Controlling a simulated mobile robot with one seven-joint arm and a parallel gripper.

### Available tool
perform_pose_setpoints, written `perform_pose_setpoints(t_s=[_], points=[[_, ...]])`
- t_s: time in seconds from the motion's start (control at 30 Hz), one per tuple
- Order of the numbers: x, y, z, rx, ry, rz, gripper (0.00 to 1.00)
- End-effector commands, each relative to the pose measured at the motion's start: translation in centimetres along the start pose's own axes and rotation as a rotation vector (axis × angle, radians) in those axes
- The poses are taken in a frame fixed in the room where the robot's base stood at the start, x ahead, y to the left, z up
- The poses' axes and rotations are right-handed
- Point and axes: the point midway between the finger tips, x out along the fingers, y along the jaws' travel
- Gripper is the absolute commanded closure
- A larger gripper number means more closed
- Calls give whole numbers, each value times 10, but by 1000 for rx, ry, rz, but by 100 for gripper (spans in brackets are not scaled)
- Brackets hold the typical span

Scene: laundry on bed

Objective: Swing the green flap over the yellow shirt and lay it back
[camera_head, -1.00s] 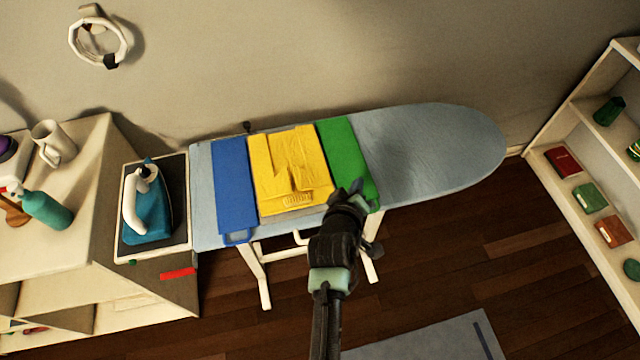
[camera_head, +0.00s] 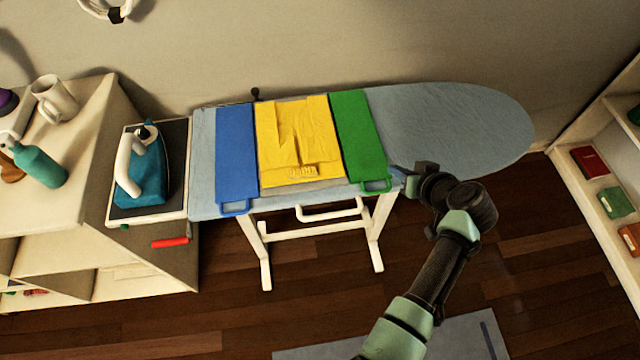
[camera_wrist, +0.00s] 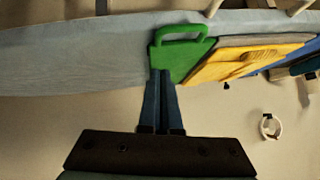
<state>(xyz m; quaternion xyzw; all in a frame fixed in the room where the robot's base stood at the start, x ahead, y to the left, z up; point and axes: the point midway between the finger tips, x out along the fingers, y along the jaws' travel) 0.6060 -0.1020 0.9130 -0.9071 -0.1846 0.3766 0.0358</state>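The green flap (camera_head: 359,135) lies flat on the ironing board, right of the yellow shirt (camera_head: 297,138), with its green loop handle (camera_head: 377,186) at the front edge. The shirt is folded and uncovered by the green flap. A blue flap (camera_head: 236,150) lies flat on the shirt's left. My gripper (camera_head: 399,178) is at the board's front edge, just right of the handle. In the wrist view, the narrow fingers (camera_wrist: 160,73) lie close together beside the green flap's edge (camera_wrist: 178,60), apart from the handle. Whether they touch the flap is unclear.
The ironing board (camera_head: 450,125) is bare to the right of the green flap. A teal iron (camera_head: 146,170) stands on its rest at the left, beside a cream cabinet (camera_head: 85,165). A shelf with books (camera_head: 590,160) stands at the far right.

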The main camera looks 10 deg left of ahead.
Motion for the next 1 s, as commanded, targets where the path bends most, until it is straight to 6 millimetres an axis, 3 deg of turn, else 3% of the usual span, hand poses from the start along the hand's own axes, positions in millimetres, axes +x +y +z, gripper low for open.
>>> perform_pose_setpoints(t_s=[0.03,0.3,1.0], points=[[8,6,8,31,2,-25,100],[18,14,18,167,1,-154,100],[23,17,24,159,-1,-147,100]])
